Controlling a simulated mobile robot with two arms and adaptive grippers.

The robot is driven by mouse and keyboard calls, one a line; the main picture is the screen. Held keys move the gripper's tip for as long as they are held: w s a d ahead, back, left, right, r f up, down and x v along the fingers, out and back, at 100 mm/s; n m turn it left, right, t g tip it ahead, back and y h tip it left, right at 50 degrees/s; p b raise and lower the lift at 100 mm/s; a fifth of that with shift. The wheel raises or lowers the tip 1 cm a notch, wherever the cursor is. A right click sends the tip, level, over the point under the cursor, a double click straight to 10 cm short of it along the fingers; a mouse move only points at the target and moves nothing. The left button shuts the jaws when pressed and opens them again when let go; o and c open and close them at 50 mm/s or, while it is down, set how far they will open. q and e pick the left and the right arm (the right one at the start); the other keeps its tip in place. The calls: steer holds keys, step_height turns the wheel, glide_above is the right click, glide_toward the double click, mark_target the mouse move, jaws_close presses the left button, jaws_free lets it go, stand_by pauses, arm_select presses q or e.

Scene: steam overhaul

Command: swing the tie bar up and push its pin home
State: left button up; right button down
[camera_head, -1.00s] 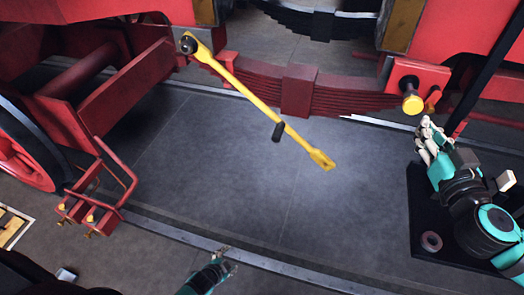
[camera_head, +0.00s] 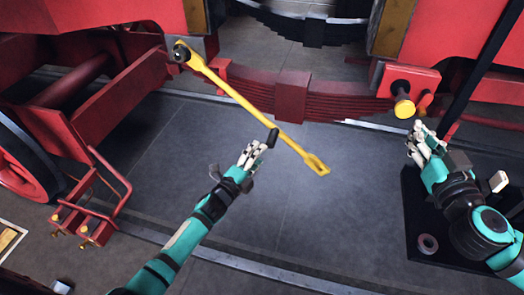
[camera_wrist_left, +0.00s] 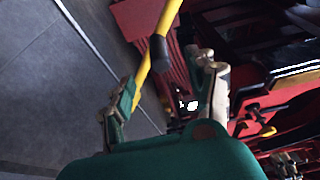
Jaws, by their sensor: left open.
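The yellow tie bar (camera_head: 240,98) slants down to the right from its pivot at upper left, and its slotted end (camera_head: 317,165) hangs free. A short black handle (camera_head: 272,138) sticks out from it; it also shows in the left wrist view (camera_wrist_left: 158,53). My left gripper (camera_head: 254,150) is open just below and left of the handle. In the left wrist view, the bar and handle appear between its spread fingers (camera_wrist_left: 165,72); contact cannot be told. The yellow-headed pin (camera_head: 404,106) sits at a red bracket on the right. My right gripper (camera_head: 420,140) is below the pin, its fingers unclear.
A red leaf spring (camera_head: 292,95) lies behind the bar. A red step frame (camera_head: 100,205) and a wheel (camera_head: 25,160) stand at left. A black plate with a small ring (camera_head: 427,243) lies under my right arm. The grey floor below the bar is clear.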

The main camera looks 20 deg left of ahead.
mark_target(272, 141)
arm_select(q)
steer(key=shift+x, duration=4.4)
steer(key=shift+d, duration=0.1)
steer(key=shift+c, duration=0.3)
steer(key=shift+f, duration=0.1)
jaws_close()
